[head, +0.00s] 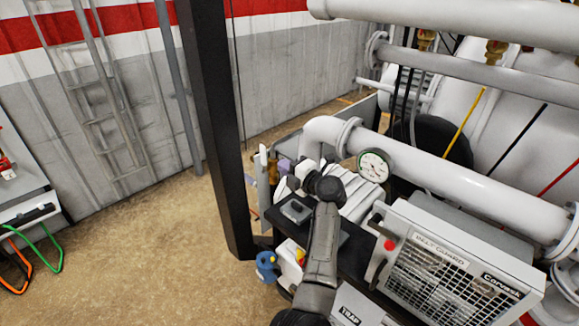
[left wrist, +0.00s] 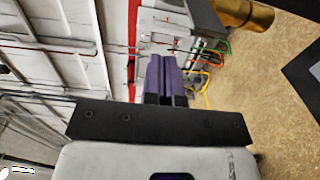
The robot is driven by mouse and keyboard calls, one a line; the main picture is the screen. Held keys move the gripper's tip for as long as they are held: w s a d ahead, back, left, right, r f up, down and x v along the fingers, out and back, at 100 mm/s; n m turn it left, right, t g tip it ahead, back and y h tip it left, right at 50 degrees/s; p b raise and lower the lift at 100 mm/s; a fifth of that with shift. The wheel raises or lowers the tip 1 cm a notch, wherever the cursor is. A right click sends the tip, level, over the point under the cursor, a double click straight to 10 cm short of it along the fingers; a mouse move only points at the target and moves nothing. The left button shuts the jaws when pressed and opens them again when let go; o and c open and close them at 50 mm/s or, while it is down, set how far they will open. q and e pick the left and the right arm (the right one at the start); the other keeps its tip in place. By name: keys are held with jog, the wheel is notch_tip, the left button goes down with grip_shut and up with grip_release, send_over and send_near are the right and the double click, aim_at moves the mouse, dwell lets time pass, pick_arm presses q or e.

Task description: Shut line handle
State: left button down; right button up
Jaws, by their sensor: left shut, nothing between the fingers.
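My left arm comes up from the bottom of the head view. A brass cylinder (left wrist: 245,14) shows at the top right there, apart from the fingers. I cannot clearly make out the line handle; the gripper and wrist may hide it. My right gripper is not in view.
A large white pipe (head: 440,175) with a round gauge (head: 374,166) runs to the right of my gripper. A grey belt guard box (head: 455,265) stands at the lower right. A black post (head: 215,120) rises on the left. The floor (head: 150,250) left of it is clear.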

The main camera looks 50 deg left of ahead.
aim_at(264, 160)
pick_arm(q)
jog(key=s+a+p, duration=0.1)
jog(key=a, duration=0.5)
jog(key=shift+p, duration=0.3)
jog(key=shift+a+r, duration=0.1)
